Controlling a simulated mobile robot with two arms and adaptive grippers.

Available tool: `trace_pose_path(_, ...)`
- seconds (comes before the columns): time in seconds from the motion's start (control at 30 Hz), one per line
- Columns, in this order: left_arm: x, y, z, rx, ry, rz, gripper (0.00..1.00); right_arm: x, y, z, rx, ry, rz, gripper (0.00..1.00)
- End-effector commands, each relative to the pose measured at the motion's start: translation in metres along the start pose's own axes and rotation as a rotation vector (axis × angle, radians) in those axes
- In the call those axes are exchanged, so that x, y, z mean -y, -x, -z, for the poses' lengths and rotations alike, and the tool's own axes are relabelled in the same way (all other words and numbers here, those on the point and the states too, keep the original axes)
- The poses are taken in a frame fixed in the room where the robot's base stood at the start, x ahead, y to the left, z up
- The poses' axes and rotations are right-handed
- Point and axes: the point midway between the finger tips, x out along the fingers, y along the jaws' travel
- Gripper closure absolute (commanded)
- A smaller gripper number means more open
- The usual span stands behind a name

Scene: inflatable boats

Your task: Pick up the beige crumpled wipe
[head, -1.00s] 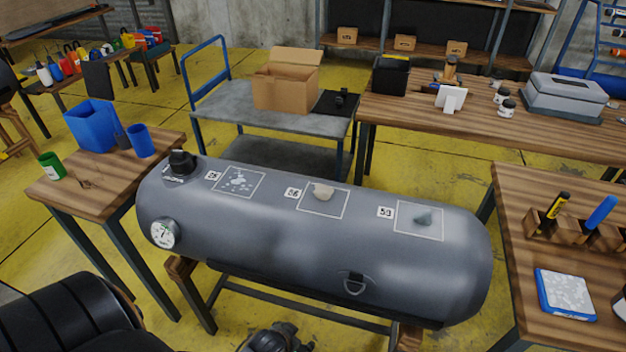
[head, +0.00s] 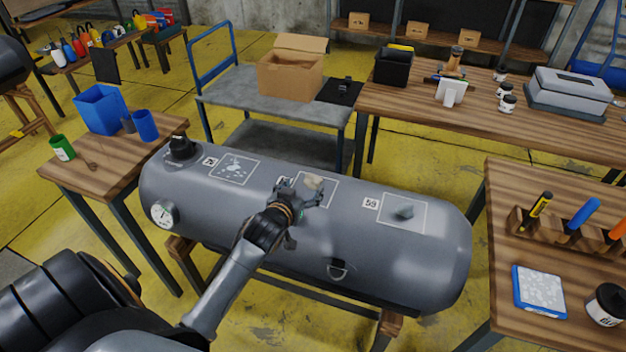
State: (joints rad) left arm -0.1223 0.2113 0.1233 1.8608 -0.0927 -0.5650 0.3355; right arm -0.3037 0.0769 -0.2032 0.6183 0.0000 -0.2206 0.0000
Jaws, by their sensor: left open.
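The beige crumpled wipe (head: 315,183) lies in the middle marked square on top of the grey inflatable tube (head: 300,245). My left gripper (head: 304,190) is open over the tube, at the near left side of the wipe. Its fingers partly cover the square and the lower edge of the wipe. I cannot tell whether they touch the wipe. My right gripper is not in view.
A black valve (head: 181,148) stands at the left end. A side table (head: 100,165) with a blue bin (head: 101,108) is left; a workbench (head: 560,250) is right.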

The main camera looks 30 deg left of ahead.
Motion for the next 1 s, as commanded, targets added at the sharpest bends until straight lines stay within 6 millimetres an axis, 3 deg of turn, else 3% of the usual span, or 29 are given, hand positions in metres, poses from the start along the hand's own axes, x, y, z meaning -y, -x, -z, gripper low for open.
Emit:
trace_pose_path(0.33,-0.002,-0.025,-0.002,0.002,0.000,-0.001,0.24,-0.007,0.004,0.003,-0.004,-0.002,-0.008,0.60)
trace_pose_path(0.63,-0.004,-0.061,-0.007,0.001,-0.001,-0.001,0.24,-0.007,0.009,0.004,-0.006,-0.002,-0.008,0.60)
trace_pose_path(0.97,-0.004,-0.067,-0.008,0.001,-0.001,-0.001,0.24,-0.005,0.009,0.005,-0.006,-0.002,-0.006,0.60)
trace_pose_path(1.0,-0.004,-0.067,-0.008,0.001,-0.001,-0.001,0.28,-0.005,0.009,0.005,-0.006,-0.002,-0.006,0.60)
